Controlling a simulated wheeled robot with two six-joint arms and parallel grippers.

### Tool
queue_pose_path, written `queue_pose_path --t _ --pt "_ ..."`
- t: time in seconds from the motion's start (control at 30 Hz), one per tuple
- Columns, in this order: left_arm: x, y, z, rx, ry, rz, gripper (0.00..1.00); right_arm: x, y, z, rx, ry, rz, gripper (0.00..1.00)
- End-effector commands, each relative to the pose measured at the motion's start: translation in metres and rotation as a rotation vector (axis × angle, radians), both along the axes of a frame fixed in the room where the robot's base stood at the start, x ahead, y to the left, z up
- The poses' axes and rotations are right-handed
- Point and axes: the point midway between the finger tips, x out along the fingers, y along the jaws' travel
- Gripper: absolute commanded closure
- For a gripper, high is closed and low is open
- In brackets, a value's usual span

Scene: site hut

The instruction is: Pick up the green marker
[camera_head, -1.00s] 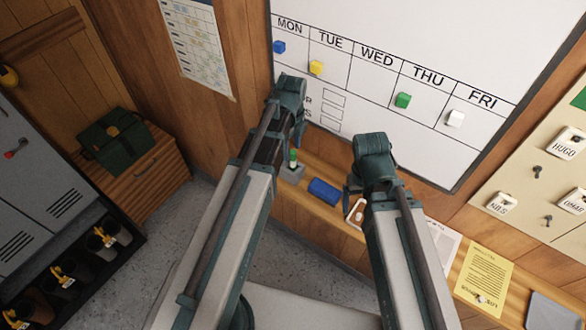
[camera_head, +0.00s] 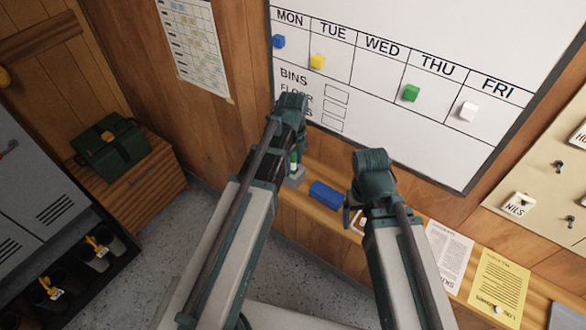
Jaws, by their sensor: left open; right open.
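The green marker (camera_head: 294,162) stands upright in a small grey holder (camera_head: 296,179) on the wooden ledge under the whiteboard. It has a green part and a pale part, and is partly hidden by my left arm. My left gripper (camera_head: 292,115) is open and appears just above and in front of the marker; its fingertips are mostly hidden behind the wrist. I cannot tell whether it touches the marker. My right gripper (camera_head: 354,205) is open and empty over the ledge, right of the blue block.
The blue block (camera_head: 326,194) lies on the ledge right of the holder. A white item (camera_head: 361,222) is partly hidden by my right gripper. Papers (camera_head: 448,253) and a yellow sheet (camera_head: 497,282) lie further right. The whiteboard (camera_head: 440,140) with coloured magnets rises behind.

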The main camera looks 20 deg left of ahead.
Motion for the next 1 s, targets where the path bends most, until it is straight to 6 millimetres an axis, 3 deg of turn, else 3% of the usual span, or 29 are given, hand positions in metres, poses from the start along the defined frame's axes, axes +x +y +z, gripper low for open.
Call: queue_pose_path --t 0.17,0.5,1.0 --pt "-0.0001 0.0001 0.0014 0.0 0.0 0.0 0.42 0.0 0.0 0.0014 0.0 0.0 0.0 0.1" --pt "0.0 0.0001 0.0013 0.0 0.0 0.0 1.0 0.0 0.0 0.0013 0.0 0.0 0.0 0.1" --pt "-0.0001 0.0001 0.0052 0.0 0.0 0.0 1.0 0.0 0.0 0.0052 0.0 0.0 0.0 0.1"
